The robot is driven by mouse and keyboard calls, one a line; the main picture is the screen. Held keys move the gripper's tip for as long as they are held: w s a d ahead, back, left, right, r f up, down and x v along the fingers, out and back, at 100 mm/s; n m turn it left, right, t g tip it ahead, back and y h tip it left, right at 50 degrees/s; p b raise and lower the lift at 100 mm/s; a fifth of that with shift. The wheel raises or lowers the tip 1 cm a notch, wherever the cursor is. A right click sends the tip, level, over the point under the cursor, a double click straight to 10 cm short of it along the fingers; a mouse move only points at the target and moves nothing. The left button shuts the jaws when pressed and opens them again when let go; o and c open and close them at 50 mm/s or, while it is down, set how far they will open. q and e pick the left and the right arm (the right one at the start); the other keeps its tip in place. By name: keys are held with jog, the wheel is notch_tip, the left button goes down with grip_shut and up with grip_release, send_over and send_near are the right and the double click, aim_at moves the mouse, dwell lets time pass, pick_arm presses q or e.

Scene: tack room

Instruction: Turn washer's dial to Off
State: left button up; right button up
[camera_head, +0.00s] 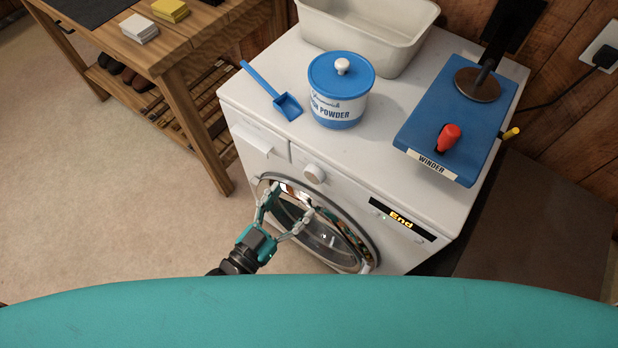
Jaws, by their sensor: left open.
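The white washer (385,130) stands in front of me with its control panel facing me. Its round white dial (314,174) sits on the panel above the door, left of a small display (402,219) that reads "End". I cannot make out the dial's pointer or marks. My left gripper (291,199) is open and empty, with its fingers spread in front of the round glass door (325,235), a little below and left of the dial. It looks apart from the dial. My right gripper is not in view.
On the washer's top are a blue scoop (287,106), a washing powder tub (339,112), a white basin (408,40) and a blue winder (420,128) with a red knob. A wooden bench (190,120) stands at left. The floor (90,200) left of the washer is clear.

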aim_at(312, 178)
pick_arm(q)
jog(key=x, duration=0.7)
jog(key=c, duration=1.2)
jog(key=shift+o, duration=0.2)
jog(key=shift+r+n+p, duration=0.1)
jog(key=shift+n+p, duration=0.35)
jog(key=shift+n, duration=0.75)
jog(key=o, duration=1.2)
jog(key=shift+c, duration=0.2)
jog(key=v, duration=1.2)
